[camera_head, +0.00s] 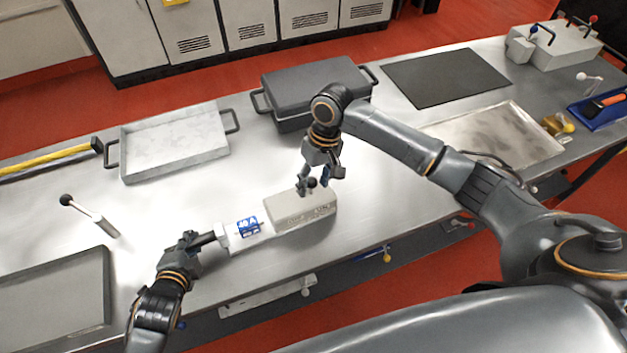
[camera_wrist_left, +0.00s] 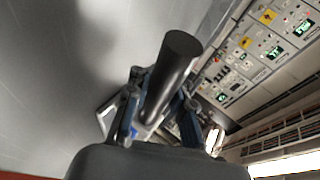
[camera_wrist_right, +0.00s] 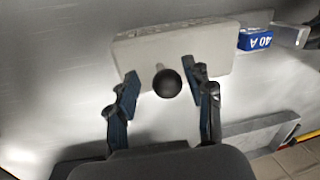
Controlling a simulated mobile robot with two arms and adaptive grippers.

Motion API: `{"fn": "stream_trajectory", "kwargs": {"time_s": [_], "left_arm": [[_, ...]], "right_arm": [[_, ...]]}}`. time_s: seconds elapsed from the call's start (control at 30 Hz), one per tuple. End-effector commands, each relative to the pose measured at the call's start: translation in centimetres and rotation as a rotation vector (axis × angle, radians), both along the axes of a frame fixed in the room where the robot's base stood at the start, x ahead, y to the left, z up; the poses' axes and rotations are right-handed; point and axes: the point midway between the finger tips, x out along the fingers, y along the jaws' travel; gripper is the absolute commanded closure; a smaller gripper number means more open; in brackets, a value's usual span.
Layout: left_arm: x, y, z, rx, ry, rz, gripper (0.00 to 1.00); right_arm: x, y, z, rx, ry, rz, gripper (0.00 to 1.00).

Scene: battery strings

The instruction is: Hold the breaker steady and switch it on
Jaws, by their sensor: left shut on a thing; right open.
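The breaker (camera_head: 290,212) is a grey-beige block lying on the steel bench, with a white part at its left end bearing a blue "40 A" label (camera_head: 248,227). My left gripper (camera_head: 212,238) is shut on a dark cylindrical handle (camera_wrist_left: 174,70) at the white part's left end. My right gripper (camera_head: 318,180) is open above the block. In the right wrist view its fingers stand on either side of the lever's black ball knob (camera_wrist_right: 167,82), apart from it. The block (camera_wrist_right: 185,50) and blue label (camera_wrist_right: 256,40) also show there.
A grey tray (camera_head: 128,166) and a dark lidded case (camera_head: 270,82) stand behind. A loose black-knobbed lever (camera_head: 90,215) lies left, near a flat grey tray (camera_head: 105,262). A black mat (camera_head: 445,78) lies back right. Bench between the trays and breaker is clear.

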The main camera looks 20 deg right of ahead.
Motion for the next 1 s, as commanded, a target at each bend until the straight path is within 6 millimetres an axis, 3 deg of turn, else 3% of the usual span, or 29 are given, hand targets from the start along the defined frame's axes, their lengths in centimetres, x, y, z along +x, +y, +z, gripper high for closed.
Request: {"fn": "stream_trajectory", "kwargs": {"time_s": [0.27,0.7,1.0], "left_arm": [[0.0,-0.2,0.1,0.000,-0.003,-0.004,1.00],[0.0,-0.3,0.2,-0.003,-0.004,-0.005,1.00],[0.0,-0.3,0.2,-0.005,-0.005,-0.005,1.00]], "right_arm": [[0.2,-0.2,1.8,0.003,-0.003,-0.001,0.48],[0.6,-1.9,10.3,0.001,-0.003,-0.001,0.48],[0.6,-2.2,11.8,0.000,0.001,0.000,0.48]]}}
